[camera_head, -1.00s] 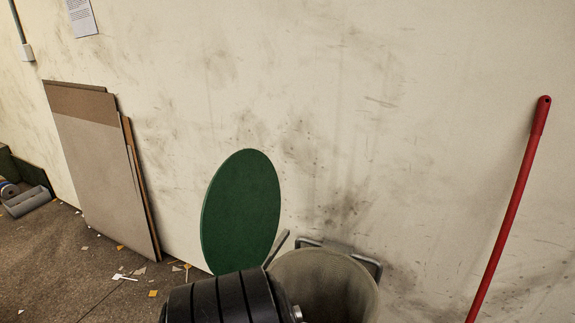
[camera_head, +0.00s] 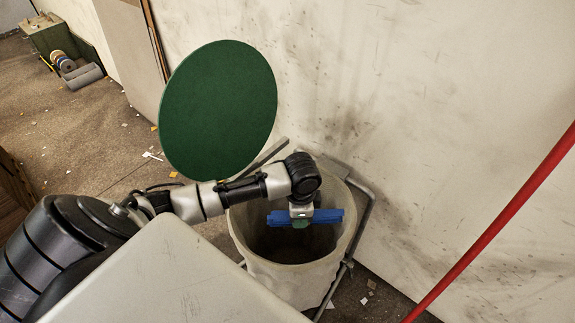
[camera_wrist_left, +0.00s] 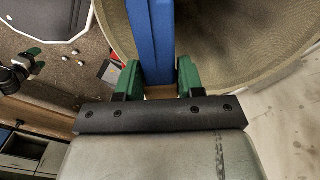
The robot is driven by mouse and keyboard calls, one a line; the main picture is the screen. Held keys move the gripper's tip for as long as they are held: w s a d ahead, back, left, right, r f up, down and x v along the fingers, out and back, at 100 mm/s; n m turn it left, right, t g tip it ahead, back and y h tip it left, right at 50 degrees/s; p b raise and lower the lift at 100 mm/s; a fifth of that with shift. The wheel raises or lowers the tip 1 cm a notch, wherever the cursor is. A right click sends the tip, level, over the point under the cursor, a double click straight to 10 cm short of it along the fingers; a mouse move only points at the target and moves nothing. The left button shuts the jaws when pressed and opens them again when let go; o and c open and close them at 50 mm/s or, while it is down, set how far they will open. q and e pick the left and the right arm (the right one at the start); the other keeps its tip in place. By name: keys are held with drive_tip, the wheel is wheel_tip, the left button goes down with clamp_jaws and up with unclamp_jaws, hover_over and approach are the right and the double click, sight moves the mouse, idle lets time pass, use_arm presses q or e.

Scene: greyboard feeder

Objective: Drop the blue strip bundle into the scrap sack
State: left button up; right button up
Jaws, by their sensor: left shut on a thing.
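The blue strip bundle (camera_head: 330,216) is held crosswise over the mouth of the scrap sack. My left gripper (camera_head: 301,222) is shut on it, pointing down. In the left wrist view the bundle (camera_wrist_left: 152,40) runs between the green fingers of my left gripper (camera_wrist_left: 158,82). The scrap sack (camera_head: 290,277) is a pale, open-topped bag in a grey metal frame near the wall. In the wrist view its rim and inside (camera_wrist_left: 225,45) lie beyond the bundle. The sack looks empty where I can see in; its bottom is dark.
A round green lid (camera_head: 218,110) stands raised behind the sack, on its left. A red pole (camera_head: 497,222) leans at the right. Boards (camera_head: 133,40) lean on the wall. Scraps lie on the floor. A grey flat-topped body is in the foreground.

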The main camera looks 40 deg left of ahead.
use_arm(q)
drive_tip(key=w+a+m+b, duration=0.2)
drive_tip(key=w+a+m, duration=0.7)
drive_tip(key=a, duration=0.1)
drive_tip(key=f+b, duration=0.2)
drive_tip(key=b, duration=0.1)
drive_tip(key=f+b, duration=0.3)
drive_tip(key=shift+d, duration=0.2)
use_arm(e)
wheel_tip(320, 180, down, 7)
drive_tip(key=shift+w+a+f, duration=0.15)
drive_tip(key=shift+w+a, duration=0.3)
use_arm(q)
drive_tip(key=o, duration=1)
